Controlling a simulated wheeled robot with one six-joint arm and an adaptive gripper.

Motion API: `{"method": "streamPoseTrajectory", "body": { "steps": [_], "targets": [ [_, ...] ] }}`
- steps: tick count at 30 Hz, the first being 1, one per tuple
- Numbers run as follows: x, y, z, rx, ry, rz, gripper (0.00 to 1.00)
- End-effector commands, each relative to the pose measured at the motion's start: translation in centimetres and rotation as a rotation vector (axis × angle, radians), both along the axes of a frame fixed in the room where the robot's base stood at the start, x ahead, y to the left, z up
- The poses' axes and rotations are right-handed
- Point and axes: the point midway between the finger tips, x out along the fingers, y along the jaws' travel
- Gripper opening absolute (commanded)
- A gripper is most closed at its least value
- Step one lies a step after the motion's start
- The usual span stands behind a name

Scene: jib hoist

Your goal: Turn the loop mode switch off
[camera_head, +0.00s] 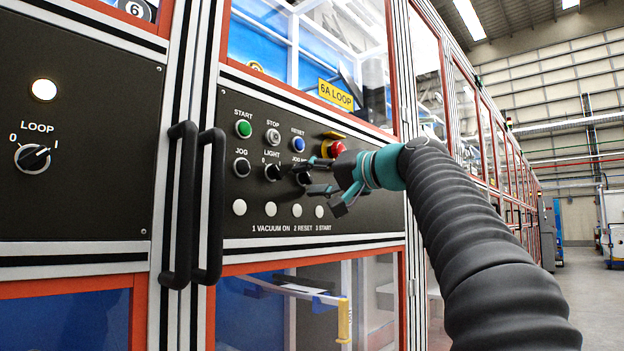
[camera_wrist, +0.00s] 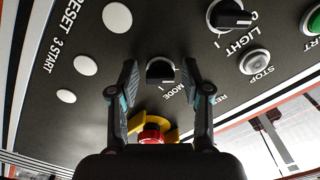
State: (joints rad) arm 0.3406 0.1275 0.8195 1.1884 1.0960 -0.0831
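The LOOP switch (camera_head: 33,157) is a black rotary knob on the left panel, marked 0 and 1. Its pointer is toward the 1, at upper right. A lit white lamp (camera_head: 43,90) is above it. My gripper (camera_head: 311,176) is at the middle panel, well to the right of the LOOP switch. Its fingers are open on either side of another black knob labelled MODE (camera_wrist: 160,71), also seen in the head view (camera_head: 302,174). I cannot tell whether they touch it. The LOOP switch is not seen in the wrist view.
Two black door handles (camera_head: 211,205) stick out between the panels. A red emergency stop (camera_head: 337,149) with a yellow guard is close to my gripper. Green START (camera_head: 243,129), blue RESET (camera_head: 298,144) and the LIGHT knob (camera_head: 272,173) are nearby. Open floor lies at right.

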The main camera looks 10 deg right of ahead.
Motion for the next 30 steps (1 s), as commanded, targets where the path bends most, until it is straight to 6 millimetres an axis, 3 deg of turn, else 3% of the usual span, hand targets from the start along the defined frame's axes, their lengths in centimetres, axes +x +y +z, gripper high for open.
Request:
{"method": "streamPoseTrajectory", "body": {
  "steps": [13,30],
  "targets": [
    [-0.8,-0.7,0.1,0.002,-0.001,-0.004,0.56],
    [-8.4,-6.2,0.1,0.002,-0.001,-0.004,0.56]
  ]
}}
